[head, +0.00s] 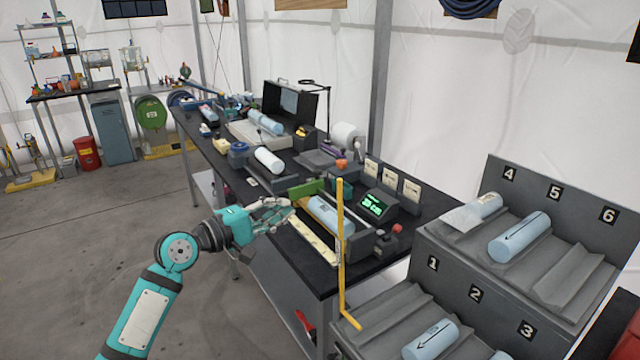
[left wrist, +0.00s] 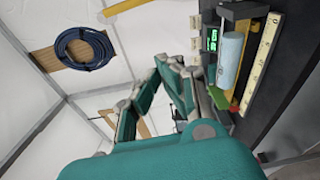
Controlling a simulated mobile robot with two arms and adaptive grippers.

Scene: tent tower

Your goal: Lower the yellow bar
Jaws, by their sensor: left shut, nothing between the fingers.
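The yellow bar (head: 341,245) stands upright at the near end of the workbench, beside a device that holds a light blue cylinder (head: 330,215). Its lower end bends toward the right into a short foot. My left gripper (head: 286,209) is shut and empty. It hovers to the left of the bar, near the cream, ruler-like strip (head: 309,240) on the device's front edge, apart from the bar. In the left wrist view the cylinder (left wrist: 231,60) and the strip (left wrist: 261,62) show at the right. My right gripper is in neither view.
The black workbench (head: 262,262) runs away to the back left, with a green-lit display (head: 372,205) behind the cylinder. A numbered grey rack (head: 455,262) with blue cylinders stands close on the right. The floor at left is open.

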